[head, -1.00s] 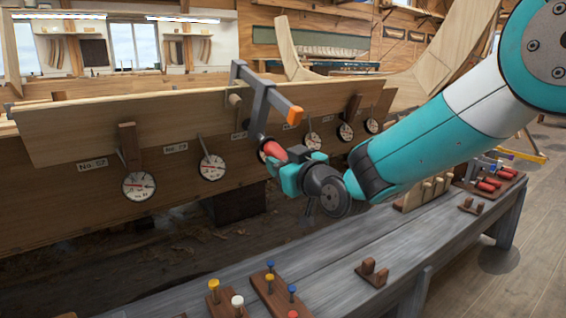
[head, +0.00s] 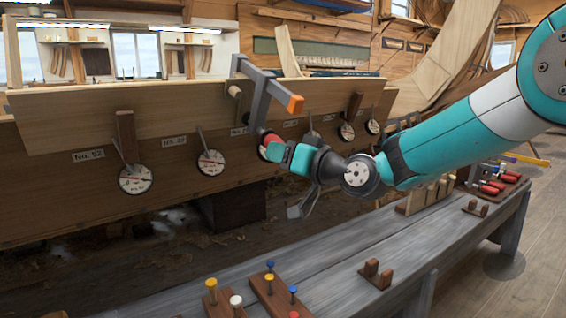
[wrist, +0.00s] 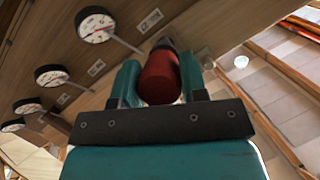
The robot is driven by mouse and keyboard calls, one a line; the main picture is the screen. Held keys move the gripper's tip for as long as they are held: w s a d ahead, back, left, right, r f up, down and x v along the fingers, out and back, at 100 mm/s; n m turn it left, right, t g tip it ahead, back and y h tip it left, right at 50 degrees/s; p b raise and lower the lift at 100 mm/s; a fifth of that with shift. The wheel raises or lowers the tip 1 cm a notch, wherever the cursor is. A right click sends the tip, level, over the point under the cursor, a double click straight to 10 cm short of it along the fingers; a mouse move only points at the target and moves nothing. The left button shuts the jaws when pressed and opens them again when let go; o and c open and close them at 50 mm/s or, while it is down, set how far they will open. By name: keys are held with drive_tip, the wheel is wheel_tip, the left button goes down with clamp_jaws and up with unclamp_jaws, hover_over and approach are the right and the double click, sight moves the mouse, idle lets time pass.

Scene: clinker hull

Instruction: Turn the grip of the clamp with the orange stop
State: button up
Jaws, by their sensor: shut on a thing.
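The clamp (head: 262,95) with the orange stop (head: 295,104) sits over the top edge of the plank on the hull, its dark grey frame reaching down in front. Its red grip (head: 272,141) is at the lower end. My gripper (head: 280,150) is shut on this red grip, coming from the right. In the wrist view the red grip (wrist: 160,78) lies between the two teal fingers of my gripper (wrist: 158,85). The grip's far end is hidden by the fingers in the head view.
Round dial gauges (head: 136,179) with number labels line the hull plank (head: 70,205). A grey bench (head: 330,255) in front carries pegs (head: 270,275) and small wooden blocks. More red-handled clamps (head: 492,187) lie at its far right end.

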drive_tip(key=m+y, duration=0.1)
drive_tip(key=m+g+y+b, duration=0.1)
drive_tip(key=shift+f+m, duration=0.2)
drive_tip(key=shift+m, duration=0.1)
drive_tip(key=shift+m+g+y, duration=0.5)
drive_tip(key=shift+m+y, duration=0.3)
drive_tip(key=shift+m, duration=0.2)
drive_tip(key=shift+r, duration=0.1)
drive_tip(key=o, duration=0.9)
drive_tip(key=shift+d, duration=0.1)
drive_tip(key=b+v, duration=1.4)
drive_tip(key=v, duration=0.3)
drive_tip(key=shift+d+f, duration=0.1)
drive_tip(key=shift+f, duration=0.1)
